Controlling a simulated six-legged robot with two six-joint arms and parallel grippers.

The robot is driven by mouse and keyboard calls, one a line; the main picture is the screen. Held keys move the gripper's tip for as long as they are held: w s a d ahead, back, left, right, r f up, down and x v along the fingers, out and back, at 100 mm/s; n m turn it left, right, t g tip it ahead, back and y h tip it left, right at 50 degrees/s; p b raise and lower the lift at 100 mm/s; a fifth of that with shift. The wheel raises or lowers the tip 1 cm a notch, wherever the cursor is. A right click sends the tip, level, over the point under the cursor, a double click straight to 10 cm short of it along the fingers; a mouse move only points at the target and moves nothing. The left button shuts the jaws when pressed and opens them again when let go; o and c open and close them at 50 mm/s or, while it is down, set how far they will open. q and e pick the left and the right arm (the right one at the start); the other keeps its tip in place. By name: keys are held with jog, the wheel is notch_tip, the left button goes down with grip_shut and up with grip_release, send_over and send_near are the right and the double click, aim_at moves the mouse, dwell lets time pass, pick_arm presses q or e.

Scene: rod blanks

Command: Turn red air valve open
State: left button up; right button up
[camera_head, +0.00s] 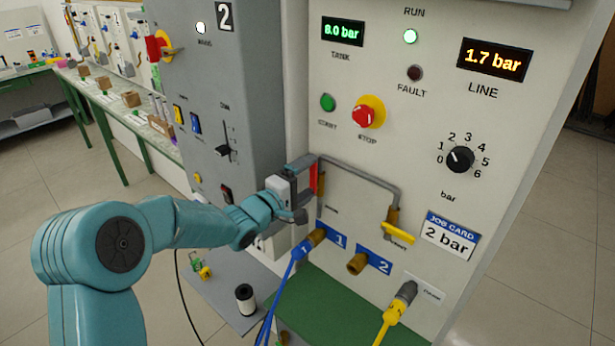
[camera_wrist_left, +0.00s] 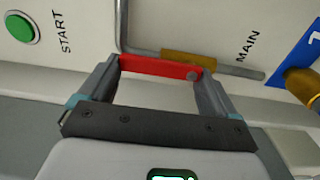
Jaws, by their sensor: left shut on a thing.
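The red air valve handle (camera_head: 314,178) is on the left vertical run of the grey pipe on the white panel, above the MAIN label. It looks upright, roughly in line with the pipe. My left gripper (camera_head: 304,184) is at this handle and partly hides it. In the left wrist view the red handle (camera_wrist_left: 150,67) spans between the two fingers of my left gripper (camera_wrist_left: 157,80), which is shut on it. The brass valve body (camera_wrist_left: 188,57) shows just behind the handle. My right gripper is not in view.
A yellow valve handle (camera_head: 398,233) sits on the pipe's right end, tilted across it. A blue hose (camera_head: 284,280) is on port 1; a yellow hose (camera_head: 390,320) is lower right. The LINE display (camera_head: 494,60) reads 1.7 bar; the job card (camera_head: 449,236) reads 2 bar.

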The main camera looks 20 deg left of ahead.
pick_arm(q)
jog(key=shift+f, duration=0.1)
dwell(0.4)
jog(key=o, duration=1.2)
jog(key=b+v, duration=0.3)
jog(key=v, duration=1.3)
jog(key=shift+s, duration=0.25)
jog(key=shift+a, duration=0.1)
